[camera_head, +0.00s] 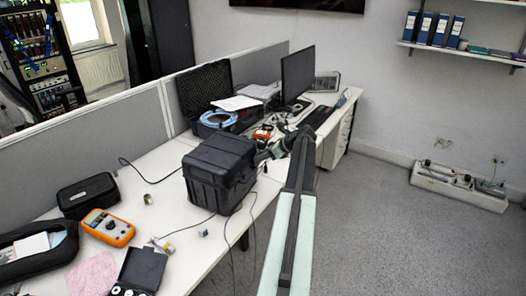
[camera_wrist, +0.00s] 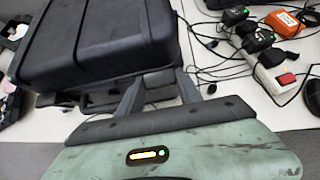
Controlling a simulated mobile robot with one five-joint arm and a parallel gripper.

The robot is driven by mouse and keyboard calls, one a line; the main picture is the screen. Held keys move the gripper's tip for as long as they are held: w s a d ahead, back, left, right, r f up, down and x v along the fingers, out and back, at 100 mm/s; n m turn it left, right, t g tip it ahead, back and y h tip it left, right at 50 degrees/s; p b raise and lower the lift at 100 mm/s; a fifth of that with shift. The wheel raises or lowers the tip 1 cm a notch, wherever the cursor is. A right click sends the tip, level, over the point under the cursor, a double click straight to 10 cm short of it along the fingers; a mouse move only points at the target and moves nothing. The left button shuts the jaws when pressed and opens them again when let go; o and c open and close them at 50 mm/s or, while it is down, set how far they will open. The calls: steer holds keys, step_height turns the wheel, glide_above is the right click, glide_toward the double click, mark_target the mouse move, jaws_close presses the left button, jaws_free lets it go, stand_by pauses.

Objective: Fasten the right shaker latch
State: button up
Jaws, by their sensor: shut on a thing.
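The shaker is a black hard-shell case (camera_head: 215,172) standing on the white desk with its lid down. It fills the upper left of the wrist view (camera_wrist: 95,45). My gripper (camera_head: 266,153) is at the case's right side in the head view. In the wrist view my gripper (camera_wrist: 160,88) has its two grey fingers on either side of a dark latch (camera_wrist: 158,78) at the case's edge, shut on it. Whether the latch is fastened cannot be told; my gripper hides part of it.
An orange multimeter (camera_head: 108,227), a small black case (camera_head: 87,195) and an open black box (camera_head: 140,268) lie to the left. A monitor (camera_head: 298,72) stands behind. Cables and a power strip with a red switch (camera_wrist: 287,79) lie beside the case.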

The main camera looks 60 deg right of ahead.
stand_by(0.4)
steer(key=o, duration=1.1)
steer(key=p+v, duration=0.5)
steer(key=v, duration=0.2)
steer(key=shift+r, duration=0.35)
steer(key=shift+s+r, duration=0.1)
steer(key=shift+s, duration=0.1)
